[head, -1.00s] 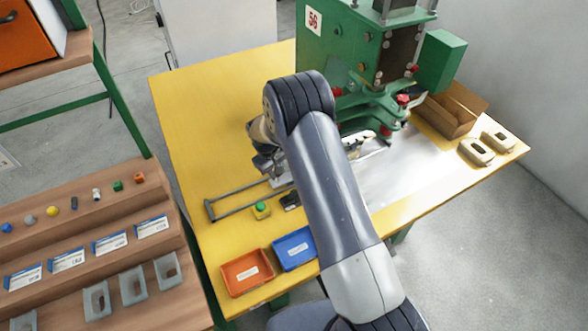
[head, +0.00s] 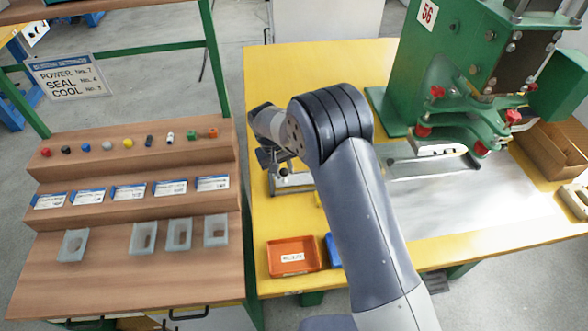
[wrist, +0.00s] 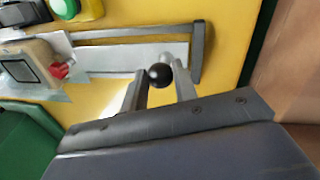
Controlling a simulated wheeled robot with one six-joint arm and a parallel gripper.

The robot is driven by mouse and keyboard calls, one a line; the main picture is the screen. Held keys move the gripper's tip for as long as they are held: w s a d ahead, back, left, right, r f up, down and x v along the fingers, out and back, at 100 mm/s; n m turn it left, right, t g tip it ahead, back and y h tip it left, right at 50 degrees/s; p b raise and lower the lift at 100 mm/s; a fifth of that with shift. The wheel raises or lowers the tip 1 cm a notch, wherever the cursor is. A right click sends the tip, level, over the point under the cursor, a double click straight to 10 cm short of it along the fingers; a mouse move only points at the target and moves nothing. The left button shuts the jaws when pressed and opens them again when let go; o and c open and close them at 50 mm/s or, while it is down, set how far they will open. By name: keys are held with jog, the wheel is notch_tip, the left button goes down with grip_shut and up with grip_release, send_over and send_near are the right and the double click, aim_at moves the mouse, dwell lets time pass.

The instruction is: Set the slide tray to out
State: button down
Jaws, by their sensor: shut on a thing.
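The slide tray (wrist: 120,58) is a pale metal plate between two grey rails in the wrist view. A black ball knob (wrist: 160,76) is at its end, close to the rails' end bar (wrist: 198,50). My gripper (wrist: 160,84) is shut on this knob, with one finger on each side. A beige part (wrist: 30,68) with a red piece sits on the tray. In the head view my gripper (head: 273,166) is over the left end of the rails (head: 292,183); my arm hides much of the tray there.
A green press (head: 450,90) stands on the yellow table (head: 300,90). A green button (wrist: 65,7) lies beside the rails. An orange bin (head: 292,257) is at the table's front, partly beside a blue bin (head: 334,250). A stepped wooden shelf (head: 130,270) stands to the left.

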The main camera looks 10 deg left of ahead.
jog(key=shift+a+r, duration=0.1)
jog(key=shift+a, duration=0.15)
jog(key=c, duration=1.1)
grip_release()
jog(key=shift+a, duration=0.1)
jog(key=r, duration=0.3)
jog(key=a+r, duration=0.1)
jog(key=r, duration=0.3)
jog(key=s+r+b, duration=0.1)
jog(key=r, duration=0.2)
jog(key=shift+a+r, duration=0.25)
jog(key=shift+a, duration=0.15)
jog(key=f, duration=0.3)
jog(key=d+f, duration=0.1)
jog(key=f, duration=0.3)
jog(key=w+d+f+p, duration=0.1)
jog(key=f, duration=0.2)
jog(key=shift+f, duration=0.25)
jog(key=shift+d+f, duration=0.1)
jog(key=shift+d, duration=0.15)
